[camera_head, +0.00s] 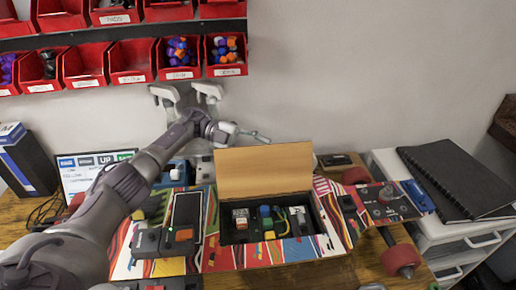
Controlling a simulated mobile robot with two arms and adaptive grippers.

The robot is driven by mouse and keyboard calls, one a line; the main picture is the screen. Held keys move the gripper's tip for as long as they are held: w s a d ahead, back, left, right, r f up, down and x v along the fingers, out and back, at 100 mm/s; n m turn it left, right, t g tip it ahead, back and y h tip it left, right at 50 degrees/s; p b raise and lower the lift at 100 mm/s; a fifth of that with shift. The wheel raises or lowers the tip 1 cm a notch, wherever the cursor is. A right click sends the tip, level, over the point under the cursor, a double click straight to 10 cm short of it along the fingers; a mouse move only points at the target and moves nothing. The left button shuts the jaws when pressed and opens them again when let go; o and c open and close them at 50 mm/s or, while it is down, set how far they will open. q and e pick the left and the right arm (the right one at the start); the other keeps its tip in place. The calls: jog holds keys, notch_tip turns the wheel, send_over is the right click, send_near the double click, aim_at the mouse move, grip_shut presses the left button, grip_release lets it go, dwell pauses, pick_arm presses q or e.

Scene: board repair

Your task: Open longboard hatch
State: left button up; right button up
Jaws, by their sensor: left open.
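The longboard (160,268), with a colourful striped deck, lies across the table. Its hatch lid (265,168), a plain brown panel, stands up at the rear edge of a dark compartment (312,217). The open compartment shows a small white and orange part, blue and green parts and wires. My left arm reaches in from the left over the board. My left gripper (252,134) is open and empty, just above and behind the lid's upper left edge; whether it touches the lid cannot be told. My right gripper is out of view.
A black remote-like device (184,222) lies on the deck left of the compartment. A red wheel (401,260) and truck are at the right. A black notebook (452,178) lies on white drawers. Red bins (131,60) hang on the wall. A small screen stands at the left.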

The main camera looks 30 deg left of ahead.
pick_arm(q)
jog(key=shift+o, duration=0.2)
jog(key=shift+r, duration=0.1)
notch_tip(320, 180, up, 10)
dwell(0.4)
jog(key=shift+w, duration=0.1)
dwell(0.4)
